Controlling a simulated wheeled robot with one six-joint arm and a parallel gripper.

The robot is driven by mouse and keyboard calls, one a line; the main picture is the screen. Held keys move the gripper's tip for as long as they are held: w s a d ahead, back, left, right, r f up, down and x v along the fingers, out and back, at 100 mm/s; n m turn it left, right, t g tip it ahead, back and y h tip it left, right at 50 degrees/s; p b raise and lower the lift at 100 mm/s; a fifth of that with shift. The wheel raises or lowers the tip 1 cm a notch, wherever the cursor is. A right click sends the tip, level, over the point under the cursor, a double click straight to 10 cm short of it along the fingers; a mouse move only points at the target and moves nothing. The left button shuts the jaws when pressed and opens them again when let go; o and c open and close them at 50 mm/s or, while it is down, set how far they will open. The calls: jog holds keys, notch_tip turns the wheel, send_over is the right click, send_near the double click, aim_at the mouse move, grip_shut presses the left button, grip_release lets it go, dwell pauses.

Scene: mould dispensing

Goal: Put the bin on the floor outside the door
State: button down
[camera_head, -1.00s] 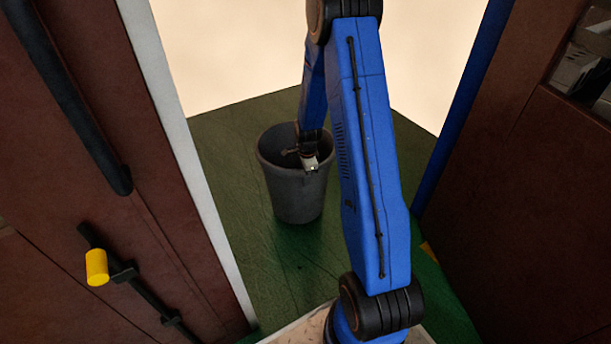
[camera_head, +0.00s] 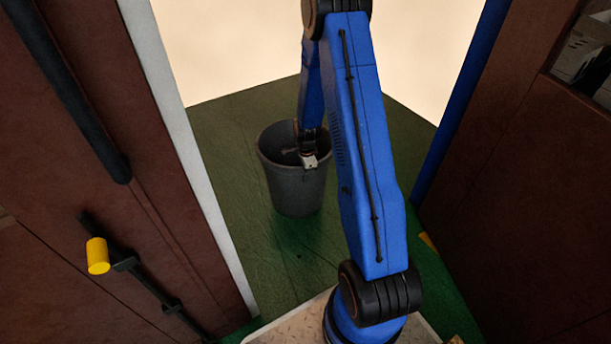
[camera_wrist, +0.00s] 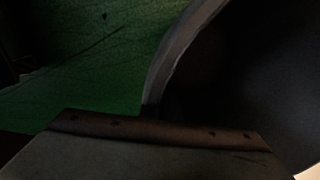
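The bin (camera_head: 294,192) is a dark grey, open-topped bucket. It is upright over the green floor just beyond the door gap, left of my blue arm. I cannot tell whether its base touches the floor. My gripper (camera_head: 309,162) is at the bin's near right rim, with the wrist reaching down over its opening. In the wrist view, the bin's pale rim (camera_wrist: 168,62) runs down to the gripper's flat finger edge (camera_wrist: 155,130), and the dark inside lies to the right. The gripper appears shut on the rim; the grip itself is partly hidden.
A brown door or panel with a white edge (camera_head: 190,150), a black bar and a yellow knob (camera_head: 97,256) stands at left. A blue post (camera_head: 462,100) and brown cabinet (camera_head: 510,210) bound the right. Green floor (camera_head: 225,130) is clear around the bin, ending at a pale background.

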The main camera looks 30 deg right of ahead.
jog(key=c, duration=2)
grip_release()
jog(key=s+a+r+n+t, duration=0.1)
jog(key=s+a+r+n, duration=0.15)
jog(key=r, duration=0.95)
jog(key=s+a+r+n, duration=0.2)
jog(key=s+a+r, duration=0.1)
jog(key=r, duration=1)
jog(key=s+a+r+n+t, duration=0.1)
jog(key=s+a+r+n, duration=0.35)
jog(key=s+r, duration=0.4)
jog(key=s+a+r+n+t, duration=0.1)
jog(key=s+a+r+n, duration=0.3)
jog(key=s+r+n, duration=0.45)
jog(key=s+a+n+t, duration=0.1)
jog(key=s+a+n, duration=0.1)
jog(key=s, duration=1.1)
jog(key=shift+r+n, duration=0.45)
jog(key=shift+n, duration=0.1)
